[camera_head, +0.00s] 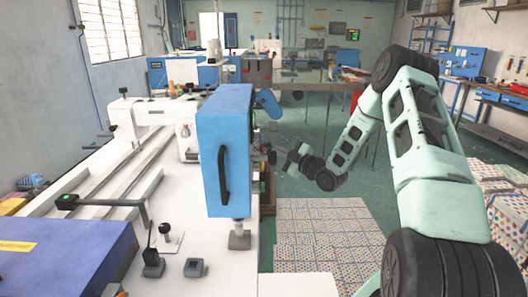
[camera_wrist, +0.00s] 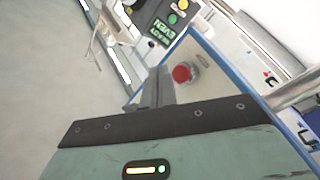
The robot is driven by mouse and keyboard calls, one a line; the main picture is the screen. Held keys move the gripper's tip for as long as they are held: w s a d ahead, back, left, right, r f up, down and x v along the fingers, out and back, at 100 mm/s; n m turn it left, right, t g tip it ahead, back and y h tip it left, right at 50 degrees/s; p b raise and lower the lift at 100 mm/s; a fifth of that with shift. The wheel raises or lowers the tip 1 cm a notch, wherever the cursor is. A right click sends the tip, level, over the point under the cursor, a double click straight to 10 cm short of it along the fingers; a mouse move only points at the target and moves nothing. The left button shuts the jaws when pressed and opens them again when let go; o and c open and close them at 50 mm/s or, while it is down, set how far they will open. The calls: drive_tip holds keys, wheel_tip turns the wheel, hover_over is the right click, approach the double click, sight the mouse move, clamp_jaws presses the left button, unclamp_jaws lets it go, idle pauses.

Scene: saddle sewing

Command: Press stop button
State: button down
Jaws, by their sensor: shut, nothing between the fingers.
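A round red button (camera_wrist: 181,73) sits on a pale panel (camera_wrist: 205,60) with a blue edge in the wrist view. I take it for the stop button. My gripper (camera_wrist: 154,88) is shut and empty, its dark fingers pointing up the picture just left of and below the button. A gap to the button seems to remain, but its depth is hard to judge. In the head view my gripper (camera_head: 274,157) is small, at the right side of the white sewing machine table, beyond the blue box. The red button cannot be made out there.
A control box with a lit display (camera_wrist: 160,33), a yellow button (camera_wrist: 172,19) and a green one stands near the panel. A blue box with a black handle (camera_head: 223,150) stands on the white table (camera_head: 200,255). Patterned stacks (camera_head: 325,230) cover floor at right.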

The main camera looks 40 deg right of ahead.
drive_tip(key=s+d, duration=0.2)
drive_tip(key=d, duration=0.1)
drive_tip(key=shift+s+b, duration=0.15)
drive_tip(key=shift+b, duration=0.2)
idle(0.7)
